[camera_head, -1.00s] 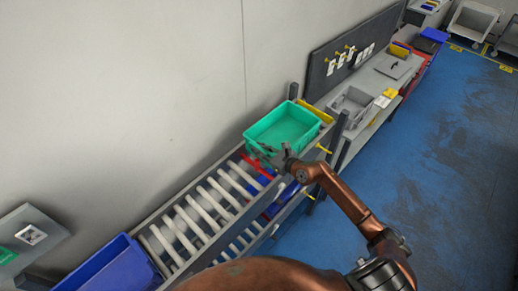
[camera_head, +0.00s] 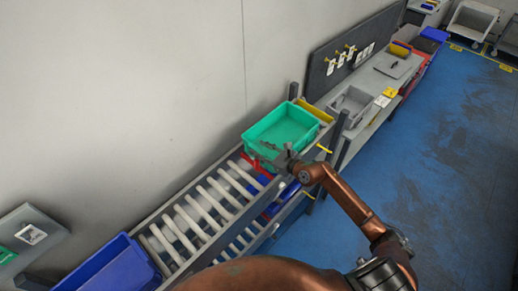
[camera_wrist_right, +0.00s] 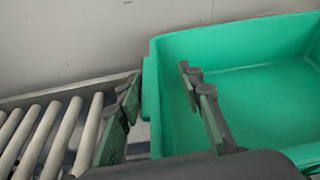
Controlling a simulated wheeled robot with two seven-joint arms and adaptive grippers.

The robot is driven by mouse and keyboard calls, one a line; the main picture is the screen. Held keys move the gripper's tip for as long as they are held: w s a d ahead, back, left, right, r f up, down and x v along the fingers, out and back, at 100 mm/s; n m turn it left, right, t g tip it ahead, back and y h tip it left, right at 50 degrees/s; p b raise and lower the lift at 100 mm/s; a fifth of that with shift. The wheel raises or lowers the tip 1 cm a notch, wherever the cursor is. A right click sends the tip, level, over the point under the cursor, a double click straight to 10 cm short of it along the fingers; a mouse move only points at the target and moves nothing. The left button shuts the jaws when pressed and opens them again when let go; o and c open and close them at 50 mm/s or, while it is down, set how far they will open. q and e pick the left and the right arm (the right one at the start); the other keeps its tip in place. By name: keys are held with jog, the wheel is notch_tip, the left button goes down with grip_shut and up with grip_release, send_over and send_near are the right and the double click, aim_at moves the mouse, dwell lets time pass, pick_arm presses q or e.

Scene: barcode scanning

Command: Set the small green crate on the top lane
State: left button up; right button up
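The green crate (camera_head: 284,127) is at the far end of the upper roller lane (camera_head: 205,212), close to the wall, open side up. It also shows in the wrist view (camera_wrist_right: 255,100), looking empty. My right gripper (camera_head: 268,158) is at the crate's near end wall. In the wrist view its fingers (camera_wrist_right: 163,105) are spread apart, one outside the crate wall and one inside over the crate, with a gap seen beside the wall. How the crate's underside rests is hidden. My left gripper is not in view.
A blue bin (camera_head: 110,268) stands at the lane's near end. A yellow bin (camera_head: 316,110) is behind the crate. A lower roller lane (camera_head: 240,243) with blue bins lies beneath. A grey bench with a grey tray (camera_head: 352,103) stands beyond the rack post. Blue floor at right is clear.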

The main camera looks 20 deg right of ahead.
jog(key=v, duration=1.1)
jog(key=shift+a+r, duration=0.1)
